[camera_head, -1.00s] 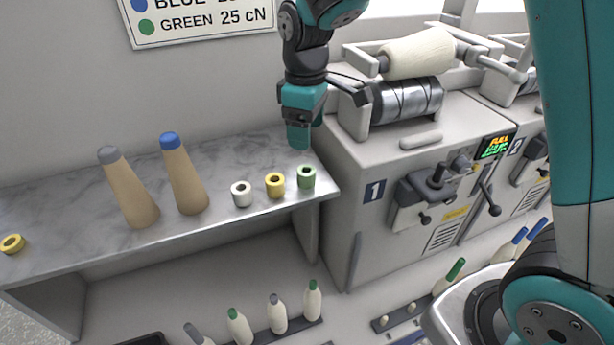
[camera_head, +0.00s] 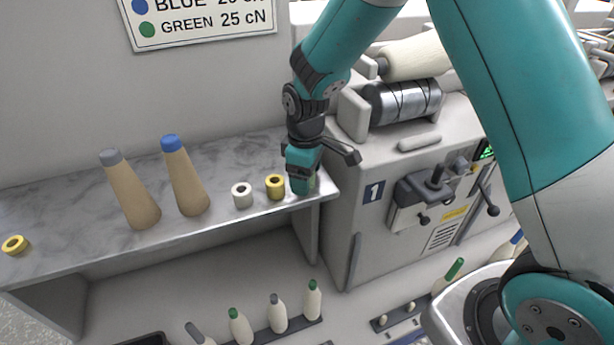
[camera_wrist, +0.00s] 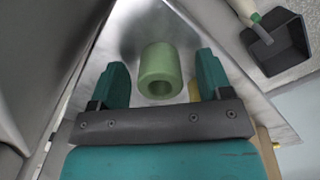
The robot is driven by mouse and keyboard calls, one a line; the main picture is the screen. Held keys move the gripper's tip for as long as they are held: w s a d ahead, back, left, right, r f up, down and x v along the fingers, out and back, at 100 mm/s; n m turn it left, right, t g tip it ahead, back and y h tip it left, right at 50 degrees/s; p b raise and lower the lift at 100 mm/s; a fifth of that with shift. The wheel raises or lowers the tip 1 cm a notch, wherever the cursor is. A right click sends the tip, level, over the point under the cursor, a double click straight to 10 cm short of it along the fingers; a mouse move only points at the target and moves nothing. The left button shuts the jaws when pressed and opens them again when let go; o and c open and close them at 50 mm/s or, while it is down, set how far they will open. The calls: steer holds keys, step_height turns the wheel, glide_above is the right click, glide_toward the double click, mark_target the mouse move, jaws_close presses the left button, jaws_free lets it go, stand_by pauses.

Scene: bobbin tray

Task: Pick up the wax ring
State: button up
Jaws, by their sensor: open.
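Several small rings are on the marble shelf, and I cannot tell by sight which are wax. A green ring (camera_wrist: 160,68) stands near the shelf's right end, between the two fingers of my gripper (camera_wrist: 161,62), with a gap showing on each side. In the head view my gripper (camera_head: 302,184) is low over the shelf corner and hides most of the green ring (camera_head: 311,180). My gripper is open. A yellow ring (camera_head: 275,187) stands just left of it; a part of it shows by the right finger in the wrist view (camera_wrist: 194,91). A white ring (camera_head: 242,195) is further left.
Two tan cones, one grey-tipped (camera_head: 132,190) and one blue-tipped (camera_head: 185,177), stand on the marble shelf (camera_head: 80,208). Another yellow ring (camera_head: 14,245) lies at the far left. Machine 1 (camera_head: 350,230) rises just right of the shelf. A dark tray (camera_wrist: 276,43) shows below the shelf.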

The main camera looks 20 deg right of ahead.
steer(key=c, duration=1)
steer(key=shift+r, duration=0.15)
